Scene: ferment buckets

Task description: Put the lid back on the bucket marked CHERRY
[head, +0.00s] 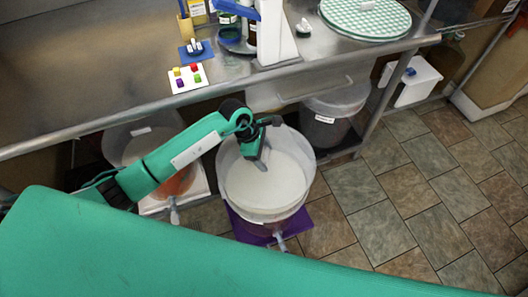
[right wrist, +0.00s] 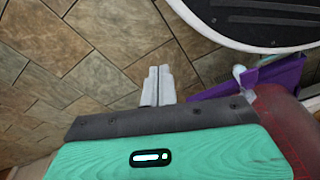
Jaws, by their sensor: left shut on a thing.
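A large pale round lid (head: 275,190) is at the mouth of a translucent bucket (head: 262,228) with dark reddish contents. My left gripper (head: 261,163) reaches in from the left and is shut on the lid near its far side. I cannot tell whether the lid touches the rim all round. No readable CHERRY label shows on this bucket. My right gripper (right wrist: 158,86) is shut and empty over the tiled floor in the right wrist view, near a reddish bucket (right wrist: 292,115). The right gripper is out of the head view.
The bucket stands on a purple mat (head: 246,229) with a tap at its front. A bucket with orange contents (head: 175,184) stands left, and a labelled bucket (head: 335,112) stands under the metal bench (head: 130,85). Tiled floor (head: 410,190) is clear on the right.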

